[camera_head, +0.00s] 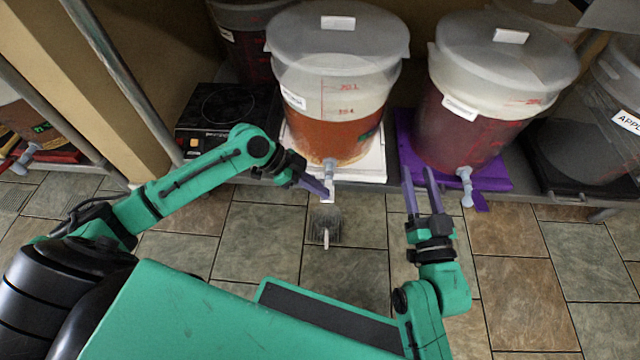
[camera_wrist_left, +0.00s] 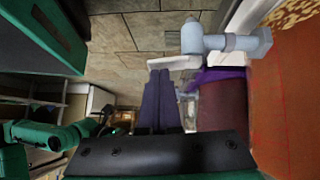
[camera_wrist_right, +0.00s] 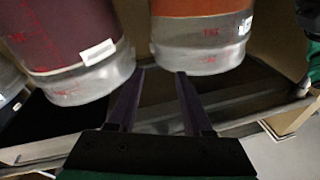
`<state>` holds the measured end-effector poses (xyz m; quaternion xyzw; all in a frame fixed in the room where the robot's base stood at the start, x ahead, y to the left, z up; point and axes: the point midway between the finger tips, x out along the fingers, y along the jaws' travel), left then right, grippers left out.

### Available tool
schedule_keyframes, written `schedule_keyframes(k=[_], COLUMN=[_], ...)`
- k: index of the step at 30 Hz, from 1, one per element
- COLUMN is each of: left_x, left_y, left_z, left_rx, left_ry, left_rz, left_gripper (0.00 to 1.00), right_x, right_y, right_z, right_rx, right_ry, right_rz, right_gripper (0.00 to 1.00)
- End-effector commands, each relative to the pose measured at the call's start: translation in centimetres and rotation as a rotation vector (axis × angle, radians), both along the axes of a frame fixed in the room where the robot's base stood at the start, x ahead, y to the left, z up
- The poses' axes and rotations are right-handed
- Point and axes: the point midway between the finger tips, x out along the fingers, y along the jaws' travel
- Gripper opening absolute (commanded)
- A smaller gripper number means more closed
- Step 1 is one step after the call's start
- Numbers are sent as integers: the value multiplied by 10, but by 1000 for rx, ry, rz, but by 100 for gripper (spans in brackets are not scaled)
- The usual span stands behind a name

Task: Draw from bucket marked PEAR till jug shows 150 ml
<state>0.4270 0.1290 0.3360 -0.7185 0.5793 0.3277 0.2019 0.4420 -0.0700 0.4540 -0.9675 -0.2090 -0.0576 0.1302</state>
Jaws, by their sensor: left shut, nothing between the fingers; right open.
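A lidded bucket of orange-brown liquid (camera_head: 335,110) stands on a white mat; its label is too small to read. Its grey tap (camera_head: 328,172) points down at the front and shows large in the left wrist view (camera_wrist_left: 225,41). A clear jug (camera_head: 325,222) with a pale handle is below this tap; its contents and scale cannot be read. My left gripper (camera_head: 321,190) is shut and empty, close beside the tap; its fingers are together in the left wrist view (camera_wrist_left: 162,100). My right gripper (camera_head: 418,178) is open and empty, in front of the dark red bucket (camera_head: 470,120), left of its tap (camera_head: 465,185).
The dark red bucket's label is unreadable; it stands on a purple mat (camera_head: 490,170). A bucket at far right has a label (camera_head: 628,122) starting "APPL". A black hotplate (camera_head: 225,110) is left of the orange bucket. Metal shelf posts (camera_head: 120,80) stand at left. The tiled floor (camera_head: 520,290) is clear at right.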

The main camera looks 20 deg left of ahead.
Motion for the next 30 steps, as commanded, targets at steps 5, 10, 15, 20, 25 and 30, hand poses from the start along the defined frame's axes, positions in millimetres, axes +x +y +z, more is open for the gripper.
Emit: schedule_keyframes(k=[5, 10, 15, 20, 25, 30], left_x=[-2, -3, -4, -7, -11, -10], left_y=[0, 0, -1, -2, -3, -3], left_z=[0, -2, -3, -5, -12, -15], left_rx=[9, 17, 27, 40, 60, 60], left_ry=[-30, -63, -100, -152, -234, -234], left_rz=[0, 0, 0, 0, -2, -2], left_gripper=[0, 0, 0, 0, 0, 0], right_x=[-21, -47, -79, -108, -110, -110], right_y=[4, 6, 8, 9, 10, 10], right_z=[-48, -92, -131, -156, -142, -147], right_rx=[-23, -42, -62, -79, -94, -94], right_ry=[149, 287, 423, 535, 559, 559], right_rz=[22, 44, 66, 87, 100, 99], right_gripper=[50, 50, 50, 50, 50, 50])
